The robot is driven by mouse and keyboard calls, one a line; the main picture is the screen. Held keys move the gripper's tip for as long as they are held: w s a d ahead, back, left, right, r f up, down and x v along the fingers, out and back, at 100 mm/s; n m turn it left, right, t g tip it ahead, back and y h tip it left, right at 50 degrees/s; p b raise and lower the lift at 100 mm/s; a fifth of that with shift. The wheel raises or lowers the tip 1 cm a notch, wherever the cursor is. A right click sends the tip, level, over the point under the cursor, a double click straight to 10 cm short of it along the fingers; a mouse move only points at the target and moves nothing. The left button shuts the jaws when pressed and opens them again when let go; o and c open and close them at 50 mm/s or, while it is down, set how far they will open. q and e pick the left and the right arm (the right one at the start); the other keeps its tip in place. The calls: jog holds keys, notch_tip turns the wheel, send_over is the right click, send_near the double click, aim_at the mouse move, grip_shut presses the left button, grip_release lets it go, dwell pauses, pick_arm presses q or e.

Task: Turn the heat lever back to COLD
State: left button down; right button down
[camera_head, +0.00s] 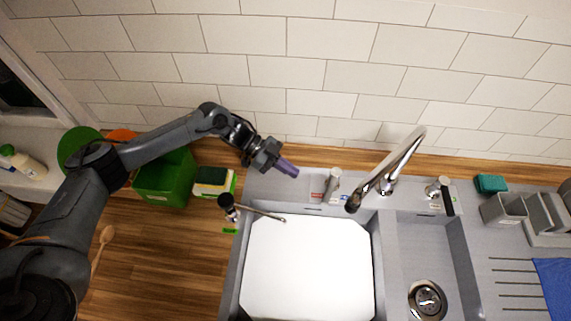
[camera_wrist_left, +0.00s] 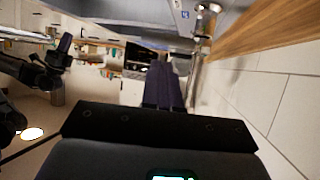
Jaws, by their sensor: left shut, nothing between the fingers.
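A short chrome lever (camera_head: 332,183) stands on the sink's back ledge, left of the tap, beside a small label with red on it. A second chrome control (camera_head: 440,187) with a dark handle stands right of the tap. I cannot tell for certain which is the heat lever, or its setting. My left gripper (camera_head: 289,168) is shut and empty, its purple fingers left of the first lever and apart from it. In the left wrist view its fingers (camera_wrist_left: 163,88) point toward a chrome fitting (camera_wrist_left: 204,22). My right gripper (camera_wrist_left: 64,45) shows small in that view; its jaw state is unclear.
The curved chrome tap (camera_head: 392,165) rises between the two controls. A white-bottomed basin (camera_head: 305,270) lies in front. A green tub (camera_head: 163,182), a sponge (camera_head: 211,178) and a dark-headed brush (camera_head: 229,205) are at left. The tiled wall (camera_head: 330,60) is close behind.

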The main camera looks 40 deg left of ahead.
pick_arm(q)
jog(key=p, duration=0.1)
send_near(329, 198)
jog(key=d+f, duration=0.1)
jog(key=w+d+f, duration=0.2)
jog(key=d, duration=0.1)
jog(key=shift+f, duration=0.3)
jog(key=shift+d+r+p, duration=0.15)
jog(key=shift+p, duration=0.55)
jog(key=d+n+t+y+p, duration=0.1)
jog(key=d+n+t+p, duration=0.1)
jog(key=n+p, duration=0.1)
jog(key=d+n+t+y+p, duration=0.1)
jog(key=d+n+t+p, duration=0.1)
jog(key=p, duration=0.4)
jog(key=shift+s+d+r+n+t+y, duration=0.15)
jog(key=shift+d+n+t+y, duration=0.25)
jog(key=shift+t, duration=0.4)
jog(key=d+n+t+y, duration=0.1)
jog(key=w+d+n+t+y+p, duration=0.1)
jog(key=n, duration=0.1)
jog(key=w+d+n+t+y, duration=0.1)
jog(key=shift+w+d+f+n+y+p, duration=0.15)
jog(key=shift+w+f+n+y+p, duration=0.15)
jog(key=shift+y, duration=0.1)
jog(key=shift+d, duration=0.1)
